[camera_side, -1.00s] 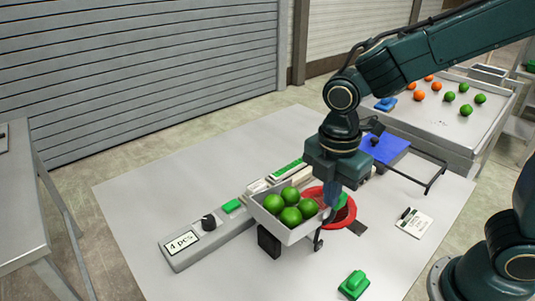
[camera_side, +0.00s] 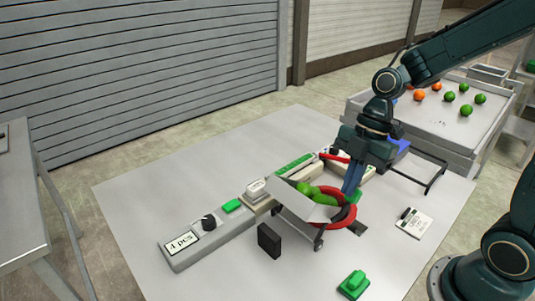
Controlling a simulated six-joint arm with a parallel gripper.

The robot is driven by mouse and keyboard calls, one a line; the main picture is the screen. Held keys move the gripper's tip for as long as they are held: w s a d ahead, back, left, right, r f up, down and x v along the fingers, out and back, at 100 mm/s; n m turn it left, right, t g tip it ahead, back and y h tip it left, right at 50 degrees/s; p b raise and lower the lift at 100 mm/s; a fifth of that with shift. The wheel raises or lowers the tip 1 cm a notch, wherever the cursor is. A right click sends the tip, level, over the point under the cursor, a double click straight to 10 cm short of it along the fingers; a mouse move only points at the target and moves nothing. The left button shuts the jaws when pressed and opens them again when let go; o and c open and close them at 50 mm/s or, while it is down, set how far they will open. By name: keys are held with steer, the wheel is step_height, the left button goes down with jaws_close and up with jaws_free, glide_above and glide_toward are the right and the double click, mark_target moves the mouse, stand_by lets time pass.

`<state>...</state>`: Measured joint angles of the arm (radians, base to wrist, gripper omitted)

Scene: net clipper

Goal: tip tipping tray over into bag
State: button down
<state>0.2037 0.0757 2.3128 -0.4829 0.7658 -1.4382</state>
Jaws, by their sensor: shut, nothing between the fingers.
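The tipping tray (camera_side: 292,199) is white-grey and tilted steeply, its left side raised and its low side toward the red-rimmed bag opening (camera_side: 349,214). Several green fruits (camera_side: 318,194) are gathered at the tray's low right end, at the edge of the opening. My gripper (camera_side: 350,190) is shut and empty, pointing down at the tray's right end, above the red ring. I cannot tell whether its fingertips touch the tray. The inside of the bag is mostly hidden behind the tray, the fruits and my fingers.
A grey unit with a "4 pcs" display (camera_side: 181,243) and a black knob stands left. A black block (camera_side: 269,240) is in front of the tray. A green object (camera_side: 354,284) and a label card (camera_side: 415,223) lie on the table. A bin of orange and green fruits (camera_side: 480,126) stands behind.

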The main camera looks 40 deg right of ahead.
steer(key=shift+d+f+y, duration=0.35)
steer(key=shift+d+y, duration=0.15)
steer(key=shift+d, duration=0.2)
steer(key=shift+d+f+y, duration=0.35)
steer(key=shift+d+y, duration=0.15)
steer(key=shift+d, duration=0.2)
steer(key=shift+d+f+y, duration=1)
steer(key=shift+d+y, duration=0.1)
steer(key=shift+d, duration=0.2)
steer(key=shift+a+r, duration=0.35)
steer(key=shift+r, duration=0.15)
steer(key=r, duration=0.1)
steer(key=a+r, duration=0.1)
steer(key=r, duration=0.1)
steer(key=shift+a, duration=0.25)
steer(key=v, duration=0.9)
steer(key=shift+r, duration=0.2)
steer(key=shift+a, duration=0.1)
